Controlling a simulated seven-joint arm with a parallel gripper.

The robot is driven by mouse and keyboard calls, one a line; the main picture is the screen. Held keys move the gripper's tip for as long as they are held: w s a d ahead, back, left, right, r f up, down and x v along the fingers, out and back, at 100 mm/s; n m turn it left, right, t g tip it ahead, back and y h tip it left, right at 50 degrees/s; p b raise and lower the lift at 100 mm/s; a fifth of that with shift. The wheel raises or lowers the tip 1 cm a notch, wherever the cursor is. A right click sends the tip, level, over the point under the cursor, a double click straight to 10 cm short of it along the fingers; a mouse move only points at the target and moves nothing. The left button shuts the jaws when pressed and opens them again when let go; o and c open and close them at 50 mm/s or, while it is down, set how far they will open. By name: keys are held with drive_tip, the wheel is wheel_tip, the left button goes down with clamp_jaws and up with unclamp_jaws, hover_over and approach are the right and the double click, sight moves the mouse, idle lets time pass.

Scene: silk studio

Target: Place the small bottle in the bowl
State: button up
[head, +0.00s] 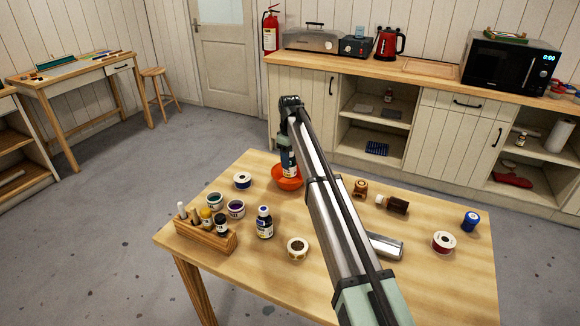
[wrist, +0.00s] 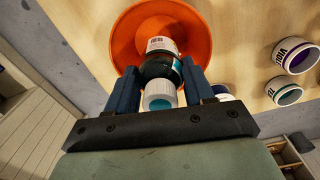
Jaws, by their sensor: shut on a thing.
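The small bottle (wrist: 161,68) is dark with a white cap towards my wrist camera and a white label band at its far end. My gripper (wrist: 162,78) is shut on it, with one blue finger at each side. The orange bowl (wrist: 124,38) lies directly beyond the bottle in the wrist view, and the bottle overlaps its middle. In the head view my gripper (head: 287,150) points down over the bowl (head: 290,184), and the bottle is mostly hidden. I cannot tell whether the bottle touches the bowl.

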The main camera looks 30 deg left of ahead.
drive_tip(key=shift+f, duration=1.7)
drive_tip(key=shift+f, duration=0.1)
drive_tip(key=o, duration=1.1)
wheel_tip(320, 180, up, 12)
drive_tip(key=shift+r, duration=0.15)
drive_tip(key=shift+s+a, duration=0.1)
